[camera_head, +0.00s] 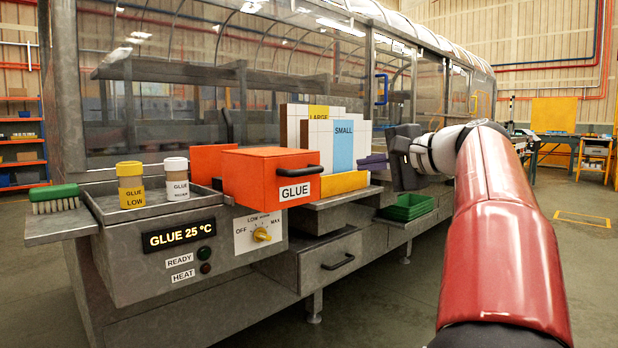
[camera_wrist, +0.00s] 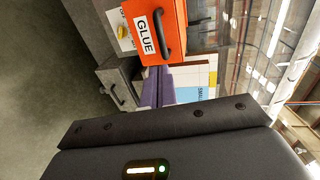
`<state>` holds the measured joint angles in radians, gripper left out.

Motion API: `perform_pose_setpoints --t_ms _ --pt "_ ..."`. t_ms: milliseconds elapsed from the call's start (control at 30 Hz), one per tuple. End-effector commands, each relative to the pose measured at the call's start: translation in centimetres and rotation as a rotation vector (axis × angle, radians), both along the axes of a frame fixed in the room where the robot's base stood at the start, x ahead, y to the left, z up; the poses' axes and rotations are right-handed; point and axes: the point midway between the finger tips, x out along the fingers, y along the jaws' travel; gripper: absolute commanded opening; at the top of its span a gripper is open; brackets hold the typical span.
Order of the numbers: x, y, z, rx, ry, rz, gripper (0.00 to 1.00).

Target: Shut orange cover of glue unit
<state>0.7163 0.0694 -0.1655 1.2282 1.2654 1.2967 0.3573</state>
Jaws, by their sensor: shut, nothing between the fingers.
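The orange cover (camera_head: 250,177) of the glue unit is a box shape with a GLUE label and a black handle (camera_head: 310,171) on its right-hand side. It stands above the grey glue unit (camera_head: 130,262), beside another orange panel (camera_head: 207,162). In the wrist view the cover (camera_wrist: 167,18) and its handle show at the top. My gripper (camera_head: 367,162) is right of the cover, apart from the handle, its purple fingers pointing left. The fingers (camera_wrist: 158,80) are shut and empty. I cannot tell how far the cover is open.
Two glue pots (camera_head: 131,187) and a green brush (camera_head: 54,198) are at the left. A green tray (camera_head: 407,207) lies below my gripper. A glazed machine enclosure stands behind.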

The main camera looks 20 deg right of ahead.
Motion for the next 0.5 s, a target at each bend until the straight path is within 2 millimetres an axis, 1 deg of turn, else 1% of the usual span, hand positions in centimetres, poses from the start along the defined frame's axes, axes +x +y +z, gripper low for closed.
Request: perform_pose_setpoints --t_ms 67,167,267,500 --pt "0.4 -0.1 0.2 0.006 -0.007 0.000 0.00" --pt "1.4 0.3 -0.1 0.006 -0.007 0.002 0.00" --pt "3.1 0.9 -0.5 0.005 -0.006 0.003 0.00" --pt "8.0 2.6 -1.5 0.005 -0.004 0.002 0.00"
